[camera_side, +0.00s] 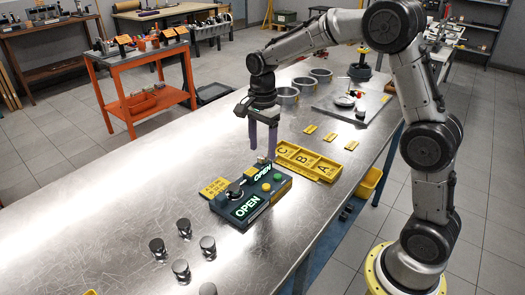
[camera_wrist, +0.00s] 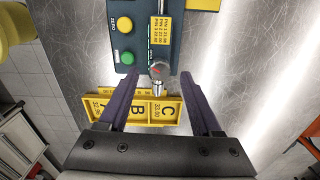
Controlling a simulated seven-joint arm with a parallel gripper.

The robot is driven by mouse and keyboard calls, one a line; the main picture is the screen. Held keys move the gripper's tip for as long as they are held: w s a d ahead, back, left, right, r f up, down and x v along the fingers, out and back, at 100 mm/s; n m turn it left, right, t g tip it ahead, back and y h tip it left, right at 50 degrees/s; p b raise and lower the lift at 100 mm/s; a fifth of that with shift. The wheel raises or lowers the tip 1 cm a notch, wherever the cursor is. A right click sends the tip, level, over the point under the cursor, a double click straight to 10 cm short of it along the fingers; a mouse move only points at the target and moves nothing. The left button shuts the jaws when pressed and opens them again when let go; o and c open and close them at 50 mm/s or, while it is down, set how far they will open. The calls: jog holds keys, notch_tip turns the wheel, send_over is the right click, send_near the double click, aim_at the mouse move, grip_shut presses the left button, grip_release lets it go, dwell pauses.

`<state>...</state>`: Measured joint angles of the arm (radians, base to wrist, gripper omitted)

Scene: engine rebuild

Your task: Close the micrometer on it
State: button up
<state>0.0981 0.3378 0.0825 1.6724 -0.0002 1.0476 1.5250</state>
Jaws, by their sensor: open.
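The micrometer (camera_side: 250,199) is a dark box on the metal bench, with glowing green OPEN readouts and a green and a yellow button. In the wrist view its box (camera_wrist: 137,10) fills the top, with a ZERO label by the orange button. A silver round part with a red mark (camera_wrist: 158,70) shows at its near end, probably its knob. My gripper (camera_side: 262,154) is open and points down over the far end of the micrometer. In the wrist view the fingers (camera_wrist: 158,80) stand either side of the round part, with gaps; contact does not show. A workpiece in the jaws cannot be made out.
A yellow tray (camera_side: 308,162) marked A, B and C lies close behind the micrometer; it also shows under the fingers in the wrist view (camera_wrist: 158,122). Several metal cylinders (camera_side: 184,228) stand at the front. Small yellow plates and grey rings lie farther back.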

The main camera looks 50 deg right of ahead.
jog(key=shift+f, duration=0.95)
grip_shut()
